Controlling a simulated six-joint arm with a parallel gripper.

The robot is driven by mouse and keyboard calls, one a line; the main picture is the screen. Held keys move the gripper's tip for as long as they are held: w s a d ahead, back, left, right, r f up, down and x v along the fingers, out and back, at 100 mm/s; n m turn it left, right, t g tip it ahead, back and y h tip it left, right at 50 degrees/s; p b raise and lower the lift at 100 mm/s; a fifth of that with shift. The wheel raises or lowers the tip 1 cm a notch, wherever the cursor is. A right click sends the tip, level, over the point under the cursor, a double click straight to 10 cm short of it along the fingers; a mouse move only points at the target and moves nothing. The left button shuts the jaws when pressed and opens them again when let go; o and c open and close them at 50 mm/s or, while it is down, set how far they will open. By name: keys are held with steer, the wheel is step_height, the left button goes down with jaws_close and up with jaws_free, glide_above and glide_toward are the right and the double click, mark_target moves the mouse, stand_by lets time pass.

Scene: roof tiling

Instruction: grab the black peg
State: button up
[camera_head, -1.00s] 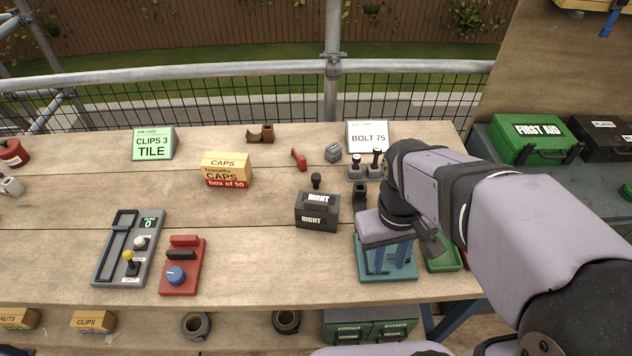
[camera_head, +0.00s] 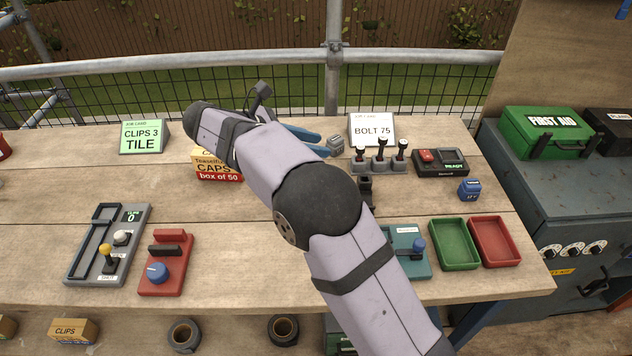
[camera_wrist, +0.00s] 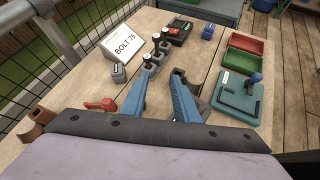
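No loose black peg shows clearly now. A small dark round-headed piece stood behind the black RIGHT box one second ago; my arm covers both spots in the head view. A black upright holder (camera_head: 366,188) shows just right of my arm. It also shows in the wrist view (camera_wrist: 178,80), near the tip of my right finger. My gripper (camera_wrist: 163,84) has blue fingers spread apart, with bare wood between them and nothing held.
Three black levers with white tops (camera_head: 381,152) stand before the BOLT 75 card (camera_head: 373,130). A red clip (camera_wrist: 100,104) lies left of my fingers. A teal fixture (camera_head: 408,250), green tray (camera_head: 455,243) and red tray (camera_head: 495,241) sit right. Front middle wood is clear.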

steer(key=w+a+n+t+h+b, duration=0.1)
steer(key=a+n+t+b, duration=0.15)
steer(key=a, duration=0.45)
steer(key=shift+n, duration=0.25)
steer(key=f, duration=1)
steer(key=shift+w+f+p, duration=0.2)
steer(key=shift+f+p, duration=0.1)
steer(key=shift+p, duration=0.1)
steer(key=shift+p+x, duration=0.8)
steer(key=shift+x, duration=2.85)
steer(key=shift+s+d, duration=0.1)
steer(key=shift+s, duration=0.05)
steer(key=c, duration=0.7)
